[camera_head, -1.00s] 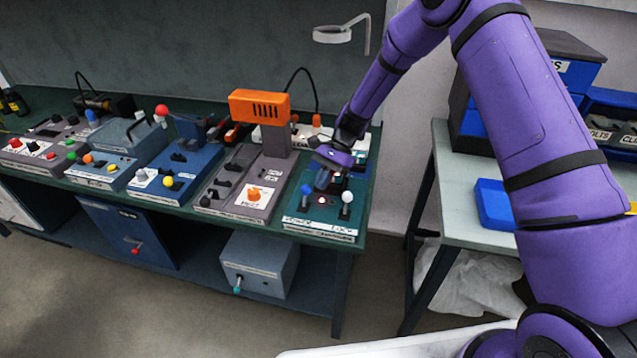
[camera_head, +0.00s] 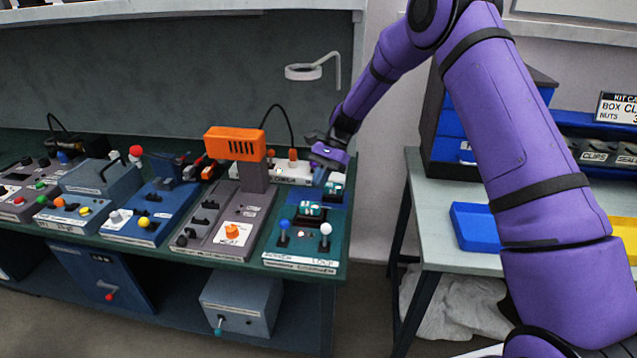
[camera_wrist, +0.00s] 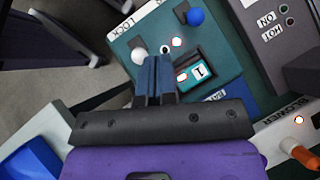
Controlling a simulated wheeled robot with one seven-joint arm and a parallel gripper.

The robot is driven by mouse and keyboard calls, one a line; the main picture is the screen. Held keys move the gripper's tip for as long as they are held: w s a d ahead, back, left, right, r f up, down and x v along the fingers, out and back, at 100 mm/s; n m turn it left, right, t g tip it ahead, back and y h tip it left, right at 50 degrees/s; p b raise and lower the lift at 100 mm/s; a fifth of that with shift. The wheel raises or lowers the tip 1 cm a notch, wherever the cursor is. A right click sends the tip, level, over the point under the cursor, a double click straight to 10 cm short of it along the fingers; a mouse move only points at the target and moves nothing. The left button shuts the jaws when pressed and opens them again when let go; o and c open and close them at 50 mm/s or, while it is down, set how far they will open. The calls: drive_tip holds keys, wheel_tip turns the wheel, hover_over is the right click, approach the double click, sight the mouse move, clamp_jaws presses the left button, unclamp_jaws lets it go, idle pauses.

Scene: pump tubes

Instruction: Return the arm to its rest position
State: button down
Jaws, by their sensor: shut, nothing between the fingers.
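My gripper (camera_head: 322,172) is shut and empty in the head view, above the back part of the green panel at the right end of the bench. In the wrist view its two blue fingers (camera_wrist: 155,75) lie together over the same panel (camera_wrist: 120,50). That panel carries a white-knobbed lever (camera_head: 325,230), a blue-knobbed lever (camera_head: 284,225) and a small holder with a white-faced block (camera_head: 312,210). My purple arm reaches over from the right and covers part of the side table. Whether the fingertips touch anything below cannot be told.
A grey panel with an orange box on a post (camera_head: 234,144) stands left of the gripper. A ring lamp (camera_head: 305,72) hangs behind and above. A side table (camera_head: 428,215) on the right holds a blue tray (camera_head: 474,228) and drawers. A gap separates both tables.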

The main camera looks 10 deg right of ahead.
drive_tip(key=s+d+r+n+t+h, duration=0.1)
drive_tip(key=s+d+r+n+t, duration=0.15)
drive_tip(key=s+r, duration=0.4)
drive_tip(key=s+d+r+n+t+h, duration=0.1)
drive_tip(key=s+d+r, duration=0.25)
drive_tip(key=r, duration=0.65)
drive_tip(key=s+d+r+n+t+h, duration=0.1)
drive_tip(key=s+d+r+t, duration=0.15)
drive_tip(key=s+r, duration=0.45)
drive_tip(key=s+d+r+n+t+h, duration=0.1)
drive_tip(key=s+d+r+n+t, duration=0.1)
drive_tip(key=s, duration=0.8)
drive_tip(key=s+d+r+n+t+h, duration=0.2)
drive_tip(key=s+d+r, duration=0.2)
drive_tip(key=s, duration=0.7)
drive_tip(key=shift+s+d+r+t, duration=0.3)
drive_tip(key=shift+d+r+t, duration=0.1)
drive_tip(key=shift+d, duration=0.6)
